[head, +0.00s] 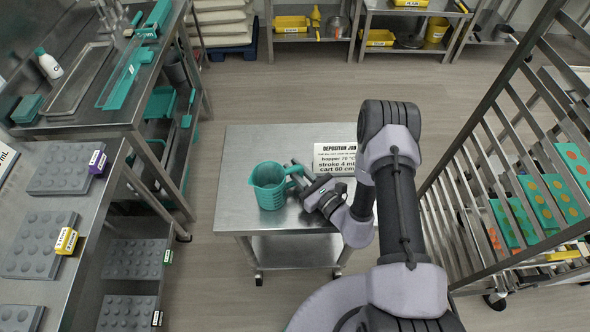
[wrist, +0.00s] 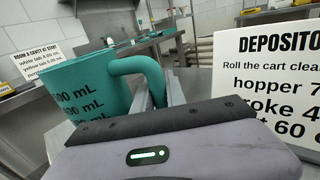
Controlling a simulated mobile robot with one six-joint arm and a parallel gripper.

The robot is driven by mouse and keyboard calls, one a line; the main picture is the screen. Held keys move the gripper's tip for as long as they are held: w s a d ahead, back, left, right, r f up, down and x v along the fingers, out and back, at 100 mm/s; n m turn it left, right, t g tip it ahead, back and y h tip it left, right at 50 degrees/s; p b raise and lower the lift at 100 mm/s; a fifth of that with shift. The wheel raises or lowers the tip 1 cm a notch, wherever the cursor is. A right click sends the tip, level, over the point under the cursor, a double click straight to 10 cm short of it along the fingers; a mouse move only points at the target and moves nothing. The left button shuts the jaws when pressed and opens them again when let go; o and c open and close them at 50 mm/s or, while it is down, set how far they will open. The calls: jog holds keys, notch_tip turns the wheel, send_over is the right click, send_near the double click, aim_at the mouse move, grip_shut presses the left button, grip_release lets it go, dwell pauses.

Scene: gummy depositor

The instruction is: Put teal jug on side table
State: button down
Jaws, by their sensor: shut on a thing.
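The teal jug (head: 269,186) is upright at the middle of the small steel side table (head: 241,148), its handle pointing right. It appears to rest on the tabletop, though its underside is not clearly shown. My gripper (head: 293,174) reaches in from the right and is shut on the jug's handle. In the wrist view the jug (wrist: 104,88) fills the left, with dark mL marks on its side. Its handle curves down between the fingers of my gripper (wrist: 158,95). The lower part of the jug is hidden there by my gripper's body.
A white sign (head: 335,159) headed "DEPOSITOR JOB" stands behind my gripper on the table. A slatted steel rack (head: 481,165) with trays is at the right. Steel benches (head: 112,125) with moulds and trays line the left. The tabletop's front left is bare.

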jog(key=shift+f, duration=0.1)
jog(key=c, duration=1.4)
grip_release()
jog(key=shift+o, duration=0.2)
